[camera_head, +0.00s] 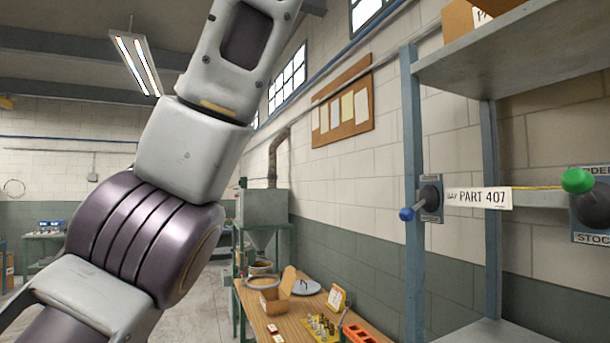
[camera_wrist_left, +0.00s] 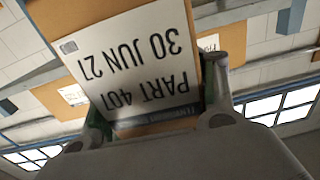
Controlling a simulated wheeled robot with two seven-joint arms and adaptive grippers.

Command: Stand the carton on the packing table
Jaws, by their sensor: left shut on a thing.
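In the left wrist view my left gripper (camera_wrist_left: 158,100) is shut on a brown carton (camera_wrist_left: 105,11), with one finger on each side. Its white label reads "PART 407" and "30 JUN 27", upside down in that view. In the head view my left arm rises across the left half; its gripper and the held carton are out of frame. A wooden-topped table (camera_head: 292,322), which may be the packing table, stands low in the middle, apart from the carton. My right gripper is in neither view.
A blue-framed shelf (camera_head: 520,50) with levers stands at right, a brown box (camera_head: 458,17) on top.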

